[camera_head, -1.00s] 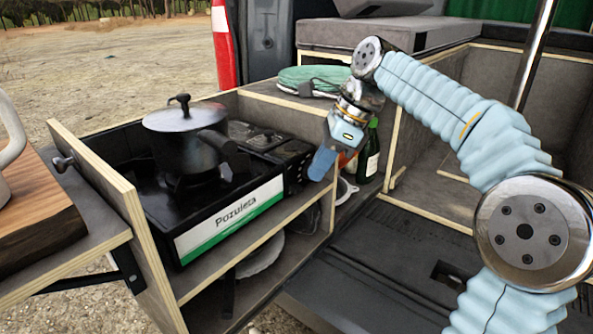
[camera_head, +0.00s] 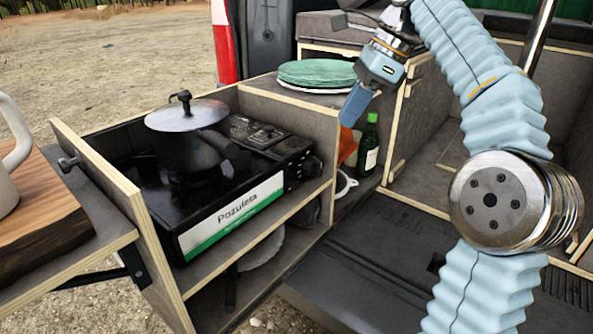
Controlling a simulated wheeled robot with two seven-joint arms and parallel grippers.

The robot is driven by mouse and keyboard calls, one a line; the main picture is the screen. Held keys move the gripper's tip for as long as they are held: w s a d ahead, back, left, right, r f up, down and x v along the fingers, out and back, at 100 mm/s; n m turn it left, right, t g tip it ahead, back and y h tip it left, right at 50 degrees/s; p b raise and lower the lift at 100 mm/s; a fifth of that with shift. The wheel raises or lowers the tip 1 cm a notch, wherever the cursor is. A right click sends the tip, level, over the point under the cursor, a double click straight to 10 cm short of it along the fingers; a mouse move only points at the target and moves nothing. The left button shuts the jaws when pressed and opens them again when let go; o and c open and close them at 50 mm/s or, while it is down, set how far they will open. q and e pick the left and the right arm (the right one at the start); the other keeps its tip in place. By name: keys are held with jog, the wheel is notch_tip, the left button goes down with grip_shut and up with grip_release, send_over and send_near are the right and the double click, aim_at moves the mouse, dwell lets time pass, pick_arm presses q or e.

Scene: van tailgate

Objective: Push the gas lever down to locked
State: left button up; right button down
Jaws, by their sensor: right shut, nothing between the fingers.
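The black camping stove (camera_head: 225,218) with a white and green "Pozuleta" front label sits in the pull-out wooden drawer. A dark lidded pot (camera_head: 190,140) stands on its burner. The stove's right end (camera_head: 298,170) shows dark controls, but I cannot make out the gas lever or its position. My right gripper (camera_head: 353,107) is shut and empty. My left gripper is not in view.
A stack of green plates (camera_head: 316,73) sits on the shelf behind. A wooden board (camera_head: 50,215) with a mug (camera_head: 12,150) is at left.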

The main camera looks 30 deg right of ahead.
jog(key=shift+v, duration=1)
jog(key=shift+s+d, duration=0.1)
